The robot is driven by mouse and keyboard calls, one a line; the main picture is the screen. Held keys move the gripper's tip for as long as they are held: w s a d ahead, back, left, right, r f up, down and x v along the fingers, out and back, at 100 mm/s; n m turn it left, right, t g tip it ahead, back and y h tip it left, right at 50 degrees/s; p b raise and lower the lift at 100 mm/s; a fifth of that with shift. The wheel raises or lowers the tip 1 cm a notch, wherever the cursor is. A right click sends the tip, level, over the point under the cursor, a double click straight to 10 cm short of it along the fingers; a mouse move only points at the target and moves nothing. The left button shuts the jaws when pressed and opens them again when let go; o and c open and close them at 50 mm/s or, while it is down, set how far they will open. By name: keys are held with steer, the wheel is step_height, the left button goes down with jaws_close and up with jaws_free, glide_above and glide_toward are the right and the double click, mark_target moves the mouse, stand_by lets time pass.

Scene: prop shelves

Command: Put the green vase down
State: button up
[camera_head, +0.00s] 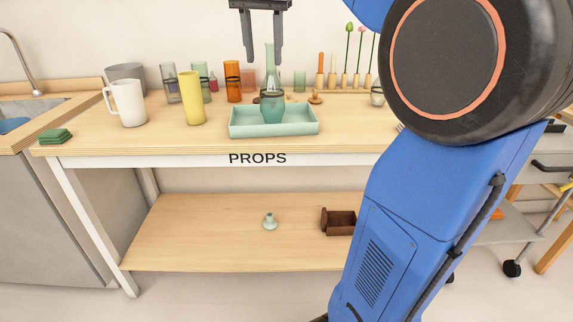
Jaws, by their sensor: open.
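The picture does not show whether a finger touches the neck. The vase's base is partly hidden by the tray's front wall.
A white mug (127,103), a yellow cup (191,98) and an orange glass (232,81) stand left of the tray. Candles (320,66) and flower stems stand behind to the right. My arm hides the right side. The shelf front (150,140) is bare.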

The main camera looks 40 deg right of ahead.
steer(key=s+a+f+n+t, duration=0.1)
steer(key=s+a+f+n, duration=0.2)
steer(key=s+f, duration=0.4)
steer(key=s+a+f+n+t+y, duration=0.1)
steer(key=s+a+f+n, duration=0.2)
steer(key=s+f, duration=0.5)
steer(key=s+a+f+n+t, duration=0.1)
steer(key=s+a+f+n, duration=0.2)
steer(key=s+f, duration=0.5)
step_height(320, 180, down, 10)
steer(key=shift+a+f+n, duration=0.15)
steer(key=shift+a+n, duration=0.15)
steer(key=shift+n, duration=0.2)
steer(key=shift+s, duration=0.1)
